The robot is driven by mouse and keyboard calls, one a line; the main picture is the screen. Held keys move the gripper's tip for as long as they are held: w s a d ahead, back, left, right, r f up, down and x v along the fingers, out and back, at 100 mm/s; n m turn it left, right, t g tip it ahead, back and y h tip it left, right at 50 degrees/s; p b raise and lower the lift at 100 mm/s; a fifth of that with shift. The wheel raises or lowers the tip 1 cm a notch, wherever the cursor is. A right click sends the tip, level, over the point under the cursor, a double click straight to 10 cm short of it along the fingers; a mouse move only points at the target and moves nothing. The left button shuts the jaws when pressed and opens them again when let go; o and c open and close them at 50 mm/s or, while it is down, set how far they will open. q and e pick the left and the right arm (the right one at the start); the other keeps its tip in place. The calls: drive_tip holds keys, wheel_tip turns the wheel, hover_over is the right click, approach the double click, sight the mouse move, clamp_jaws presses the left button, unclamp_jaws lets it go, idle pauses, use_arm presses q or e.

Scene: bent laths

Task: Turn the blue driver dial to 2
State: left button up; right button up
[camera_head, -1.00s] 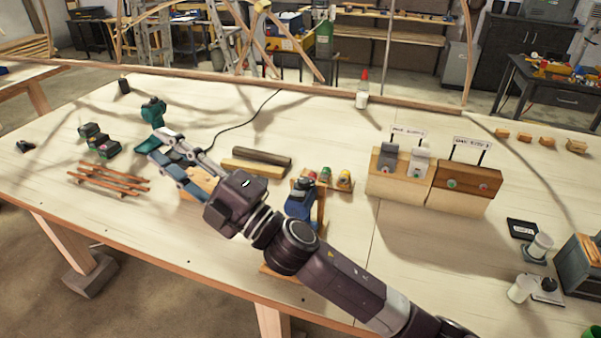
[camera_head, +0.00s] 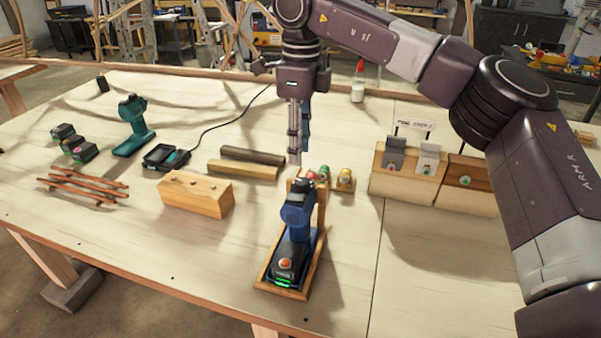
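The blue driver (camera_head: 297,212) stands upright in a wooden cradle (camera_head: 265,275) at the table's front middle. A round orange spot (camera_head: 286,263) shows on its dark base, above a green lit strip; I cannot read any dial number. My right gripper (camera_head: 295,160) points down just behind the driver's top, apart from it as far as I can see. I see its fingers edge-on, so the gap between them is hidden. My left gripper is not in view.
A wooden block with holes (camera_head: 196,194), a black charger (camera_head: 166,157) and a green drill (camera_head: 133,125) stand to the left. Two wooden bars (camera_head: 245,166) and several coloured caps (camera_head: 323,173) lie near my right gripper. Bare table lies right of the cradle.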

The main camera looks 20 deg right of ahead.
sight(302, 181)
drive_tip(key=shift+d, duration=0.4)
wheel_tip(302, 181, down, 7)
drive_tip(key=shift+a+f+p, duration=0.1)
drive_tip(key=shift+f+p, duration=0.05)
drive_tip(key=shift+p, duration=0.7)
clamp_jaws()
